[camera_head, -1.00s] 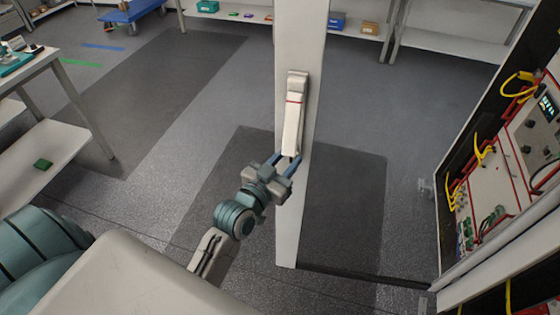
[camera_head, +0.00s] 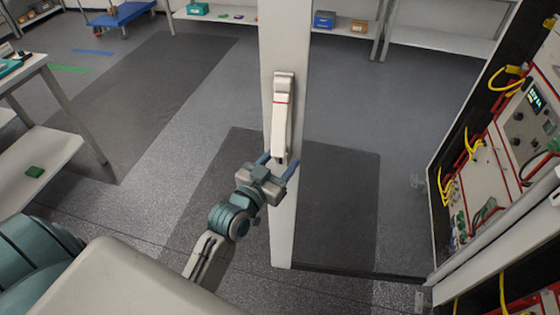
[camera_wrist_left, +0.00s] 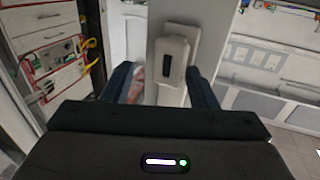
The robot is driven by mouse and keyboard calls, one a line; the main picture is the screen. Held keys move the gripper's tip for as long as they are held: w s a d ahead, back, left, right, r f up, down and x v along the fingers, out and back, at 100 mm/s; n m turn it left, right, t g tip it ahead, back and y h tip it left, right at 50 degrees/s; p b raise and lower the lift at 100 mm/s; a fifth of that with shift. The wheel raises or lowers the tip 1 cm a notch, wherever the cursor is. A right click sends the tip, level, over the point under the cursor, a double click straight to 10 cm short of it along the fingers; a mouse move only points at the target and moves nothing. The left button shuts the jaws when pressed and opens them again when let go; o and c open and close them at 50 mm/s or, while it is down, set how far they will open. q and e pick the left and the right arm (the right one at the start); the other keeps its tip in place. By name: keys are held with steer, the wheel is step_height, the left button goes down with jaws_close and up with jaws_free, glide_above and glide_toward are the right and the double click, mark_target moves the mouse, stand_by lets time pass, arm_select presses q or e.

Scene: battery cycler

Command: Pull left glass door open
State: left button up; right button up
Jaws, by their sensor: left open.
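The left door's white frame edge (camera_head: 283,230) stands upright in the middle of the head view, swung out from the cabinet. Its pale handle (camera_head: 282,115) with a thin red line is mounted on that edge. My left gripper (camera_head: 278,160) is open at the handle's lower end, one blue finger on either side. In the left wrist view the handle (camera_wrist_left: 168,62) sits between the two spread fingers (camera_wrist_left: 160,85), and I cannot tell whether they touch it. The right gripper is not in view.
The cabinet's instrument rack (camera_head: 500,150) with yellow cables is at the right. A white side table (camera_head: 40,155) stands at the left. Low shelves (camera_head: 440,45) and a blue cart (camera_head: 122,13) are at the back. The floor beyond the door is clear.

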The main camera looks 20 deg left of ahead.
arm_select(q)
steer(key=shift+s+d, duration=0.1)
steer(key=shift+s, duration=0.05)
steer(key=s+a+b, duration=0.1)
steer(key=s+b, duration=0.1)
steer(key=s, duration=0.8)
steer(key=shift+s+a+b, duration=0.2)
steer(key=shift+a+b, duration=0.05)
steer(key=shift+b, duration=0.1)
